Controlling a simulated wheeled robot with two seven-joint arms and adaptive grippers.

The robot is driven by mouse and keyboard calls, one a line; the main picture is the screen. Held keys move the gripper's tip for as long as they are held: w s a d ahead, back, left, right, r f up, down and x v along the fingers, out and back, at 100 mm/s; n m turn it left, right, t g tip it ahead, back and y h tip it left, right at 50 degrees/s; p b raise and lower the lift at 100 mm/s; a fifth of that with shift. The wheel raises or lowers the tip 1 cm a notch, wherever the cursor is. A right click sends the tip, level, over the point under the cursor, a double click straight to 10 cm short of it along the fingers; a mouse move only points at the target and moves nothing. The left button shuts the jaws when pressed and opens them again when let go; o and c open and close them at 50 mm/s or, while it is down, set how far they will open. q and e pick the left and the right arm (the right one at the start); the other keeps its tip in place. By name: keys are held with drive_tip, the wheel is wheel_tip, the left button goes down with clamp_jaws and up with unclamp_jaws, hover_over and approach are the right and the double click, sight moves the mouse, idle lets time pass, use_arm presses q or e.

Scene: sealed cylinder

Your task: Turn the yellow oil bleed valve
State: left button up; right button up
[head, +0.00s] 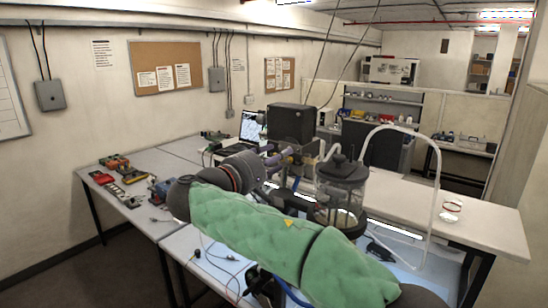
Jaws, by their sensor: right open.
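The sealed cylinder (342,188) is a clear vessel with a black lid, standing on the bench right of centre. Left of it is a small cluster of fittings (288,153) with yellowish and purple parts. The yellow oil bleed valve is too small to pick out surely among them. My right arm, in a green padded sleeve, crosses the foreground and bends back at the left. My right gripper (272,184) is dark, open and looks empty, just left of the cylinder and near the fittings; its fingers are small and partly hidden. My left gripper is not in view.
A black box (291,124) and an open laptop (252,127) stand behind the fittings. Tools (122,172) lie on the left bench. A pale curved hose (432,190) arches right of the cylinder. Loose wires (222,262) lie in front. The right bench is mostly clear.

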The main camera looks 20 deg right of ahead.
clamp_jaws()
drive_tip(key=m+b, duration=0.4)
drive_tip(key=m, duration=0.2)
drive_tip(key=s+d+r+m+b, duration=0.1)
drive_tip(key=m+b, duration=0.4)
drive_tip(key=s+r+m+b, duration=0.1)
drive_tip(key=m+b, duration=0.4)
drive_tip(key=m, duration=0.1)
drive_tip(key=shift+s+d+m, duration=0.2)
drive_tip(key=shift+d+m, duration=0.1)
drive_tip(key=shift+d, duration=0.05)
drive_tip(key=shift+m, duration=0.3)
idle(0.5)
unclamp_jaws()
